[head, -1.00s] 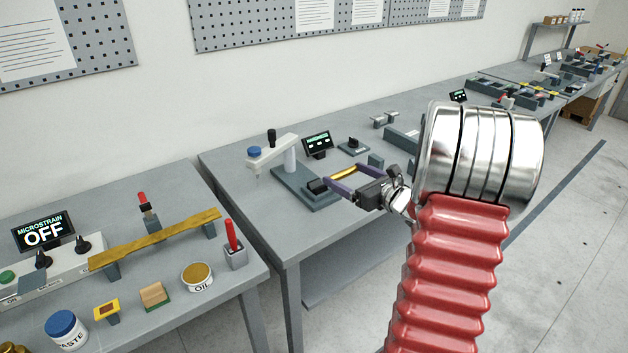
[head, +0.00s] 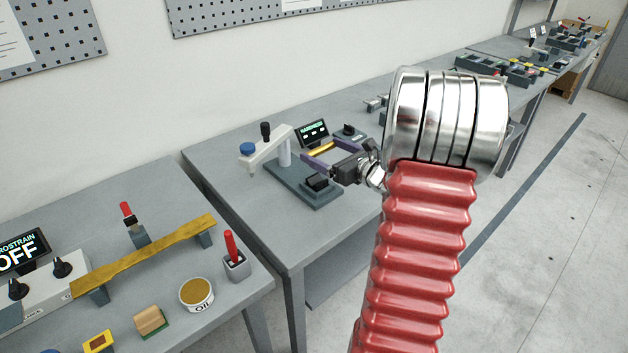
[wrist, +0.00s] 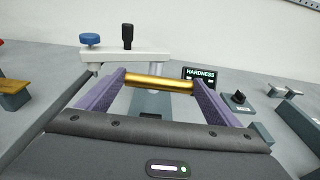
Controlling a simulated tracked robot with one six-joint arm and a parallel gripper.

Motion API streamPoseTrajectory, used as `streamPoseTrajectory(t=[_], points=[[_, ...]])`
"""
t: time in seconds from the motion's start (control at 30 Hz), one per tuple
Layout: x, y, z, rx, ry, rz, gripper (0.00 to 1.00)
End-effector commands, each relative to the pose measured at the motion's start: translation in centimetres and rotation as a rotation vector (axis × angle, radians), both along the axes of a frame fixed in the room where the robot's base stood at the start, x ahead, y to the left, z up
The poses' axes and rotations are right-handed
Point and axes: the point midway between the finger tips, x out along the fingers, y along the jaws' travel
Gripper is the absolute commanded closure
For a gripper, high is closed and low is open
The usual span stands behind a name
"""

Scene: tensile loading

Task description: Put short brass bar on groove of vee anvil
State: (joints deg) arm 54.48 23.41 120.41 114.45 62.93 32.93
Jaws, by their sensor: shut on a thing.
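My gripper (head: 321,151) has purple fingers and is shut on the short brass bar (wrist: 158,84), which lies crosswise between the fingertips. The bar also shows in the head view (head: 323,149), held above the bench near the hardness tester (head: 268,150). The tester has a pale arm with a blue knob, a column and a grey base plate (head: 288,187). A dark block (head: 317,183) stands on the front of that plate, below the fingers in the picture. I cannot tell whether it is the vee anvil. No groove shows clearly. In the wrist view the bar hides part of the tester's column.
A HARDNESS display (head: 312,133) stands behind the bar, with a small dark knob unit (head: 349,132) to its right. The nearer bench holds a long brass strip (head: 150,256), an oil tin (head: 197,293) and a red-handled tool (head: 231,248). A gap separates the benches.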

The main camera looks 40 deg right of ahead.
Motion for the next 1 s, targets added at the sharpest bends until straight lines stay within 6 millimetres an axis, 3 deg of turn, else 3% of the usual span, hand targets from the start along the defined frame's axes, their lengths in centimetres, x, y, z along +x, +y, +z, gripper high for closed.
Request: streamPoseTrajectory(t=[0.27,0.7,1.0], points=[[0.5,0.6,-0.5,0.000,-0.001,0.014,0.50],[0.7,0.8,-6.0,0.002,-0.001,0.017,0.50],[0.7,0.8,-6.2,-0.001,-0.002,0.018,0.50]])
